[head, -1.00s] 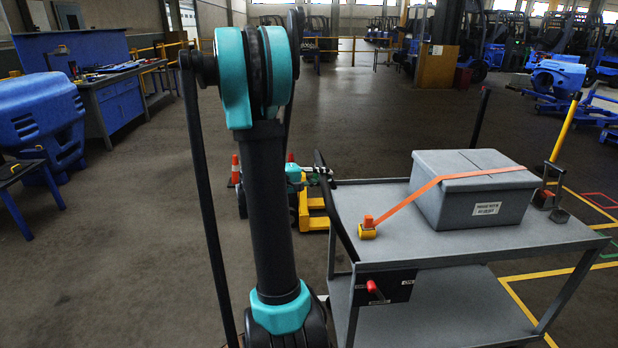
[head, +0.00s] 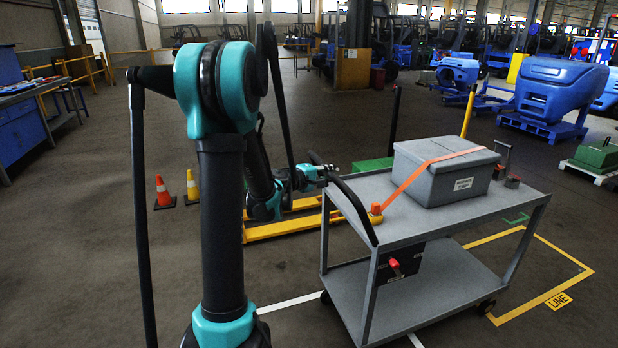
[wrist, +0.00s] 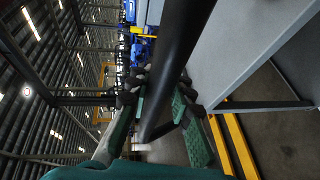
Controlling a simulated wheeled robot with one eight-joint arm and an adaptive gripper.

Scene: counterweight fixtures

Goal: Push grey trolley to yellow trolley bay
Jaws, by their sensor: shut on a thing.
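The grey trolley (head: 480,282) has two shelves and carries a lidded grey box (head: 440,175) under an orange strap. A red lever (head: 395,266) sits on a dark panel at its near end. My gripper (head: 327,172) is at the trolley's black push handle (head: 352,208). In the wrist view my gripper (wrist: 158,92) is shut around that black bar (wrist: 178,60). A yellow floor outline (head: 572,286) with a "LINE" label (head: 558,300) lies right of the trolley. The trolley hides part of this outline, so I cannot tell whether any wheels are inside.
Yellow pallet forks (head: 285,229) lie left of the trolley, with two traffic cones (head: 163,192) farther left. A blue machine body (head: 560,90) stands on a pallet at the back right. A green block (head: 598,153) is at the right edge.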

